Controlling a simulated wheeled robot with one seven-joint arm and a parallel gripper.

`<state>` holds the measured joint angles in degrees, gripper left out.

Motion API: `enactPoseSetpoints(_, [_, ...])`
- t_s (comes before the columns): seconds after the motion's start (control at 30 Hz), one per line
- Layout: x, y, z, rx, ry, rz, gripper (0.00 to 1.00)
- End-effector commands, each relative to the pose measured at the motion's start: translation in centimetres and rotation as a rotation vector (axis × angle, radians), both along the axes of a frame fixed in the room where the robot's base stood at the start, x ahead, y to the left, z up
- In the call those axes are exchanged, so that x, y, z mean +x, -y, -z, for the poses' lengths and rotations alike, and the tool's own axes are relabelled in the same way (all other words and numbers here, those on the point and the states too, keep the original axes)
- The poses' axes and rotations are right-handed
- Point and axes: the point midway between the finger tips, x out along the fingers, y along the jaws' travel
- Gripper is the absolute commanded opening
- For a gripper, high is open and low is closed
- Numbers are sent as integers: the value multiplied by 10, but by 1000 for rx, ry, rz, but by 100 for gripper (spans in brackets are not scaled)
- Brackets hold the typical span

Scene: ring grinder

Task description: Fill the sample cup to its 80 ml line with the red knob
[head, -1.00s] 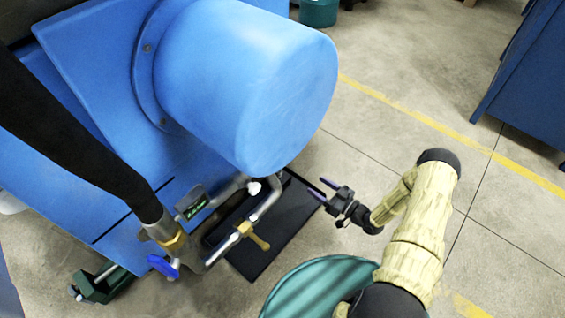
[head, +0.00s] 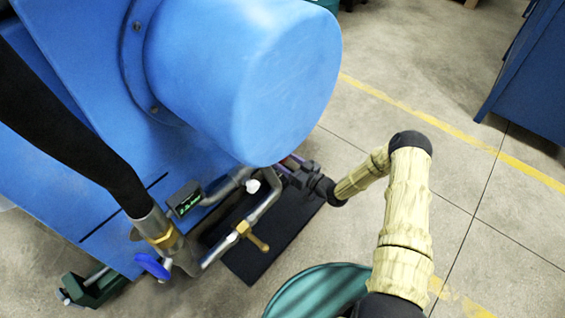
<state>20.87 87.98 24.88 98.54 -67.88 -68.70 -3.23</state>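My gripper (head: 287,163) is beside the lower right edge of the blue drum-shaped housing, over the black tray. Its two purple fingers look apart, with nothing seen between them; the housing partly hides the tips. I see no red knob and no sample cup in the head view. The pipework shows a blue knob (head: 152,266) at the lower left, a brass handle (head: 256,242) and a small white knob (head: 253,186). A small green-lit display (head: 186,199) sits by the pipes.
The blue housing (head: 240,80) hangs over the pipes and limits room above my gripper. A black tray (head: 285,225) lies on the floor below. A black hose (head: 60,120) runs down at left. A teal round container (head: 300,292) stands at the bottom.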

Motion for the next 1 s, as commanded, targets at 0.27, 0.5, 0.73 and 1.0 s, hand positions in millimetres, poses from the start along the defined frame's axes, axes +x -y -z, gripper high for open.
enactPoseSetpoints(0.27, [15, -19, 0, -1, 2, 0, 59])
enactPoseSetpoints(0.5, [15, -18, 0, -1, 1, 1, 57])
enactPoseSetpoints(0.73, [15, -18, 0, -1, 1, 1, 15])
enactPoseSetpoints(1.0, [15, -18, 0, 9, -12, 1, 15])
